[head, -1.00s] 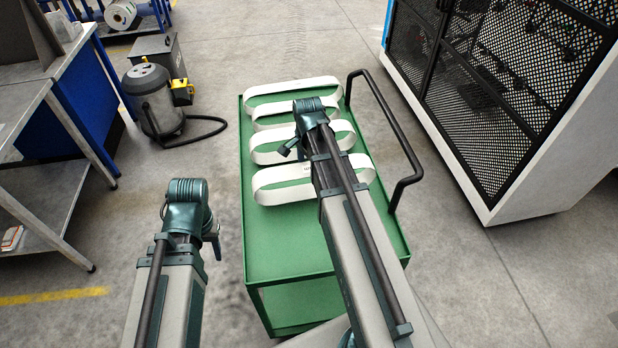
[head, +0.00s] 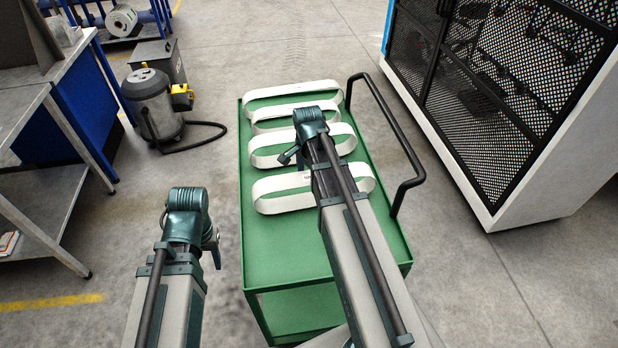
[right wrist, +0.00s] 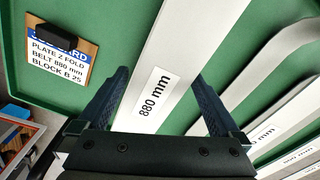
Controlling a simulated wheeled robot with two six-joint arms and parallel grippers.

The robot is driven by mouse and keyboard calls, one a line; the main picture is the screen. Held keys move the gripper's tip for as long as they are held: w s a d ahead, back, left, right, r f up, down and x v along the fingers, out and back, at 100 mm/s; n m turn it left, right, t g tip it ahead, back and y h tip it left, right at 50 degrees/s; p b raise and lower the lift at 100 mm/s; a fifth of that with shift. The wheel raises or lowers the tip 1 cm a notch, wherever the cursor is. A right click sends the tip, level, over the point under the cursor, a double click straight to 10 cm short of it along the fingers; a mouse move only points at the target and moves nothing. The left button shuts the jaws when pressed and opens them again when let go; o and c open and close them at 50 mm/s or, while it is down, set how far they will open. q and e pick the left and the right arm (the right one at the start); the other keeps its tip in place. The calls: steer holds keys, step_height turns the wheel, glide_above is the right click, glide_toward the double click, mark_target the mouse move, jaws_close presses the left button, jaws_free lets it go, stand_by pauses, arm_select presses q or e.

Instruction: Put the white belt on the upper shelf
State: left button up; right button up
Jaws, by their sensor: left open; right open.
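Several white belts lie as flat loops on a green cart in the head view. The nearest white belt (head: 272,206) is partly hidden by my right arm. In the right wrist view a white belt (right wrist: 183,50) labelled 880 mm runs between the two fingers of my right gripper (right wrist: 160,95). The gripper is open, with one finger on each side of the belt. My left gripper (head: 216,250) hangs left of the cart, mostly hidden behind its arm.
A vacuum cleaner (head: 155,105) stands behind left, a mesh cabinet (head: 480,100) right.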

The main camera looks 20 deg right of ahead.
step_height(320, 180, up, 12)
steer(key=p, duration=1.2)
steer(key=s+a+n, duration=0.7)
steer(key=a+n, duration=0.3)
steer(key=a, duration=0.1)
steer(key=s+a+n, duration=0.7)
steer(key=a+n, duration=0.2)
steer(key=a, duration=0.1)
steer(key=shift+s+a+r+n+h, duration=0.15)
steer(key=shift+s+a+n+h, duration=0.15)
steer(key=shift+a+n+h, duration=0.1)
step_height(320, 180, down, 4)
steer(key=b, duration=0.4)
